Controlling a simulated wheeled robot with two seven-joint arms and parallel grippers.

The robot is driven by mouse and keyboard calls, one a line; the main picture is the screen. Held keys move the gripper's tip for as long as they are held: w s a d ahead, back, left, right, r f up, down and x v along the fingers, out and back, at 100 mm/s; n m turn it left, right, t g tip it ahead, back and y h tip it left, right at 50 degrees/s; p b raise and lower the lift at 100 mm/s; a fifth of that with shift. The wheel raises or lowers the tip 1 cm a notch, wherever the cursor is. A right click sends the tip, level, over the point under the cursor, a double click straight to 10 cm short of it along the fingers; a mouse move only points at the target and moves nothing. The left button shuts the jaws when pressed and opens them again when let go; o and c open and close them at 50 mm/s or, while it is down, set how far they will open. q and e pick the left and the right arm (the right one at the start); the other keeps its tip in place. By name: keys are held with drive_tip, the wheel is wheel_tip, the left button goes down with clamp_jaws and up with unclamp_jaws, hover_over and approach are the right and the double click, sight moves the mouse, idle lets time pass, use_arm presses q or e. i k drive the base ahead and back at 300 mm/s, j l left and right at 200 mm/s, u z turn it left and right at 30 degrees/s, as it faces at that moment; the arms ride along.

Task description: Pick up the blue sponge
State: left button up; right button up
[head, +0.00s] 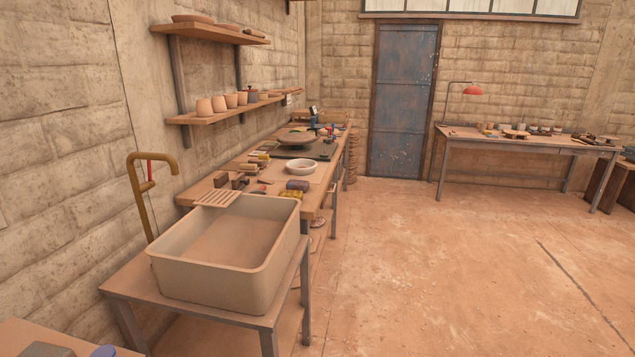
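A small blue-grey block (298,185), which looks like the blue sponge, lies near the front edge of the long workbench (318,201), just behind the sink. A yellowish block (290,194) sits right by it, on its near side. At the bottom left, a blue rounded thing (104,351) is cut off by the frame edge, and I cannot tell what it is. Neither of my grippers is in view.
A large beige sink (224,285) on a metal-legged stand is in front of the bench, with a brass tap (143,195) at its left. A white bowl (301,166) and several tools are on the bench. The floor (430,270) to the right is open.

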sight(292, 185)
drive_tip(key=i+l+z, duration=0.3)
drive_tip(key=i, duration=0.6)
drive_tip(key=i+z, duration=0.3)
drive_tip(key=i, duration=0.6)
